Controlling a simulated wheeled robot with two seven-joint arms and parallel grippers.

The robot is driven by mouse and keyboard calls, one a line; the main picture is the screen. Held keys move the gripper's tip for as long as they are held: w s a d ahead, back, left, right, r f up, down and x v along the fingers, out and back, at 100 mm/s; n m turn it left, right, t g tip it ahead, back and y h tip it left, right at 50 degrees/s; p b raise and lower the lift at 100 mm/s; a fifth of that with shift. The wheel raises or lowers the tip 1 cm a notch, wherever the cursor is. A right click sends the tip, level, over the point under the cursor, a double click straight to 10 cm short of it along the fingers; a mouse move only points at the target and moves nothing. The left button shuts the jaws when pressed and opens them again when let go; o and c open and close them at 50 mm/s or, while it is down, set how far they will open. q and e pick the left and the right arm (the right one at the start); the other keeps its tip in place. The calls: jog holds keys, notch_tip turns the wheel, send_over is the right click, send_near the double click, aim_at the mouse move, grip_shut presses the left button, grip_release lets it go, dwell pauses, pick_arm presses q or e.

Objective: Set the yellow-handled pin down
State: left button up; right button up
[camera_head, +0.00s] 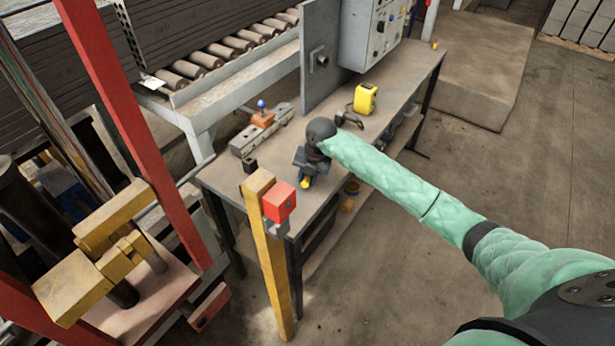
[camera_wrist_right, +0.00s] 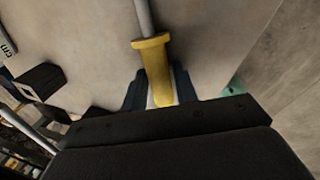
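The yellow-handled pin (camera_wrist_right: 155,70) is in the right wrist view, with its yellow handle between the two dark fingers and its grey rod running up out of the picture. My right gripper (camera_wrist_right: 160,90) is shut on the handle. In the head view my right gripper (camera_head: 307,168) is over the near part of the workbench (camera_head: 335,150), and a bit of the yellow handle (camera_head: 305,183) shows at its fingertips. The rod is hidden there, and I cannot tell whether the pin touches the bench. My left gripper is not in view.
A red block on a yellow post (camera_head: 267,250) stands at the bench's near corner. A grey fixture with an orange block and blue knob (camera_head: 262,118) is at the left. A yellow tape measure (camera_head: 366,98) and a control box (camera_head: 372,35) stand farther back. Some bench top is clear.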

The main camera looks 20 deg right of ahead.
jog(key=shift+r, duration=0.1)
